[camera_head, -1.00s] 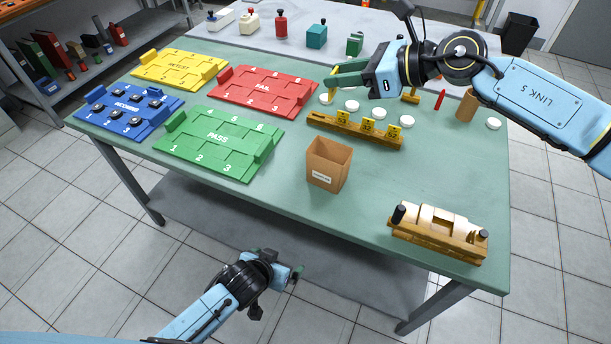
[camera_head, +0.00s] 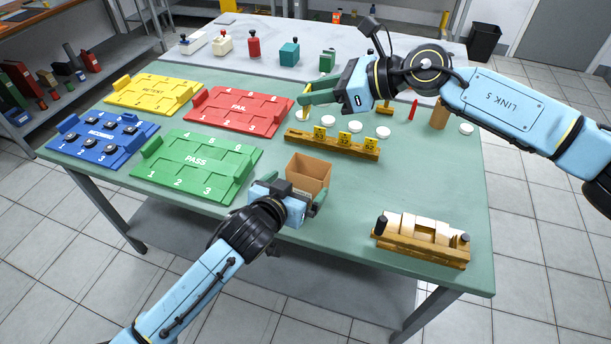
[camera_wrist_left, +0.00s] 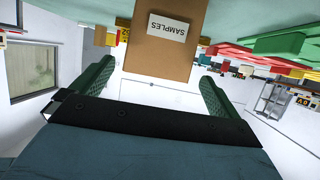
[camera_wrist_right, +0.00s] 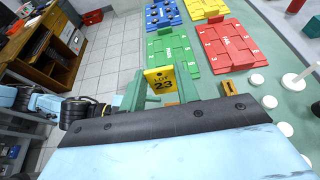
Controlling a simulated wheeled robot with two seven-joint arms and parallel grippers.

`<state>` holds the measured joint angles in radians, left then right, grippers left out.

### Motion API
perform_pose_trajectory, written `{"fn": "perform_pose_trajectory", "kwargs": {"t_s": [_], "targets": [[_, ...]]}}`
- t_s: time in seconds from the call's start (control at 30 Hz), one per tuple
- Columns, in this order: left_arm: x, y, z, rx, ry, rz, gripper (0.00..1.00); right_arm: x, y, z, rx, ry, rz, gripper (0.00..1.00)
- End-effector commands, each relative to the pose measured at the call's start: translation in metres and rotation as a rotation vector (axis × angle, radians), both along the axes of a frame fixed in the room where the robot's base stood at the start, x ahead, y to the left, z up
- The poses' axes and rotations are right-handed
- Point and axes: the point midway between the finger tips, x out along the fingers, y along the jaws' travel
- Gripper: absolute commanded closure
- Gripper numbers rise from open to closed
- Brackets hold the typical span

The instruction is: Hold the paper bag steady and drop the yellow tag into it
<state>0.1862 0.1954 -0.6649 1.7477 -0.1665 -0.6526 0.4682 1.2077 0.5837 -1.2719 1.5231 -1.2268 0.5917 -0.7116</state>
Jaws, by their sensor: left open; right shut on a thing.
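The brown paper bag (camera_head: 310,172) stands open and upright near the front edge of the green table. In the left wrist view its front (camera_wrist_left: 165,58) and its SAMPLES label lie straight ahead. My left gripper (camera_head: 300,202) is open just in front of the bag. Its fingers are spread wider than the bag, one towards each side, and I see no contact. My right gripper (camera_head: 304,104) is shut on the yellow tag, which reads LOT 23 in the right wrist view (camera_wrist_right: 161,80). It holds the tag above the table, behind the bag and the wooden rack's left end.
The wooden rack (camera_head: 300,140) holds several yellow tags behind the bag, with white discs beyond it. A green PASS tray (camera_head: 196,172) lies left of the bag. A wooden holder with a white roll-like part (camera_head: 420,240) stands at front right. The table between is clear.

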Motion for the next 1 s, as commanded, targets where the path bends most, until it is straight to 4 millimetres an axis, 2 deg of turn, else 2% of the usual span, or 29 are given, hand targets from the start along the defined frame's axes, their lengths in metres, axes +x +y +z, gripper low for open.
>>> {"fn": "perform_pose_trajectory", "kwargs": {"t_s": [0.2, 0.4, 0.6, 0.93, 1.0], "targets": [[0.031, -0.014, -0.013, 0.001, 0.0, 0.0, 0.0, 0.0, 0.0, 0.0, 0.0, 0.0, 0.0, 0.9], [0.051, -0.023, -0.023, 0.0, 0.0, 0.0, 0.0, 0.0, 0.0, 0.0, 0.0, 0.0, 0.0, 0.9], [0.061, -0.027, -0.028, 0.0, 0.001, 0.0, 0.0, 0.0, 0.0, 0.0, 0.0, 0.0, 0.0, 0.9], [0.063, -0.028, -0.029, 0.0, 0.001, -0.001, 0.0, 0.0, 0.0, 0.0, 0.0, 0.0, 0.0, 0.9], [0.063, -0.028, -0.029, 0.0, 0.001, -0.001, 0.07, 0.0, 0.0, 0.0, 0.0, 0.0, 0.0, 0.9]]}}
